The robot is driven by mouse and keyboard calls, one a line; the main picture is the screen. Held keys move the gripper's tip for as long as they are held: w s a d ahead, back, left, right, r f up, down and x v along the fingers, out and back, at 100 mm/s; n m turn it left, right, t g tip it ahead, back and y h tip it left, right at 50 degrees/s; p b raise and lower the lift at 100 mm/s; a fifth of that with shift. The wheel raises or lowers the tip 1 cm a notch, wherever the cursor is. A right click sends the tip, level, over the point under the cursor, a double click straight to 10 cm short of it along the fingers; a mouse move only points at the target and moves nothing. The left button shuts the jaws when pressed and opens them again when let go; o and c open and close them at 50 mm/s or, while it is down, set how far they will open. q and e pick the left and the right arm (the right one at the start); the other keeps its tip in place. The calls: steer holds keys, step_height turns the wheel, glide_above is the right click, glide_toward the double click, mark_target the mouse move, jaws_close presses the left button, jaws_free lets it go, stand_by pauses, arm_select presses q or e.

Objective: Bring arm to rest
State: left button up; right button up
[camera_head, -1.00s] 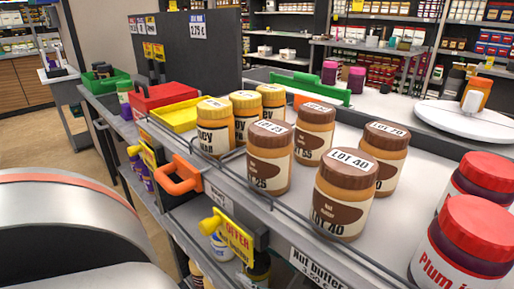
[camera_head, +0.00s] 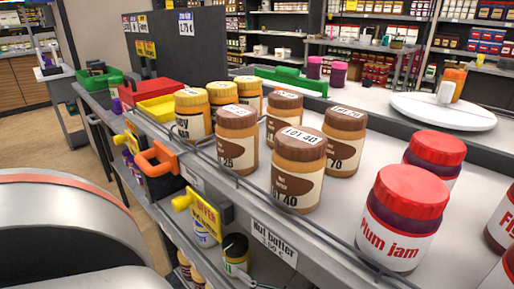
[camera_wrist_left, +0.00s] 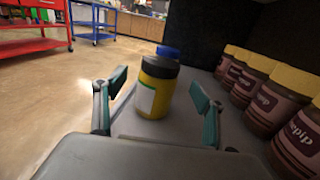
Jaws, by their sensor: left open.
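My left gripper (camera_wrist_left: 158,88) is open in the left wrist view, with one teal-padded finger on each side. A yellow jar with a black lid (camera_wrist_left: 158,72) and a pale label stands upright in line with the gap. It looks clear of both fingers; I cannot tell how far between them it is. In the head view, a large pale curved part of my own body fills the lower left. My right gripper shows in neither view.
Brown jars with yellow lids (camera_wrist_left: 305,135) line the right of the wrist view; a blue lid (camera_wrist_left: 168,51) shows behind the yellow jar. In the head view, nut butter jars (camera_head: 298,172) and plum jam (camera_head: 402,220) stand on the upper shelf. An orange handle (camera_head: 160,158) juts from its edge.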

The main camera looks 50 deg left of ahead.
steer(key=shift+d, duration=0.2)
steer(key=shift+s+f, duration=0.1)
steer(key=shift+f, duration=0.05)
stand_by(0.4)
